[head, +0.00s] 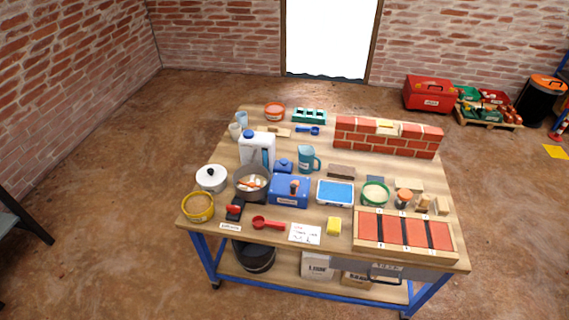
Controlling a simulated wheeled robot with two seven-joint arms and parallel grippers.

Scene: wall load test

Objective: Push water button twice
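A white water container with a blue cap (257,149) stands at the left of the workbench. A small blue piece (284,166) sits at its right foot. A small black device with a red top (234,209) lies near the front left edge. No part is clearly readable as the water button at this size. Neither of my grippers shows in the head view.

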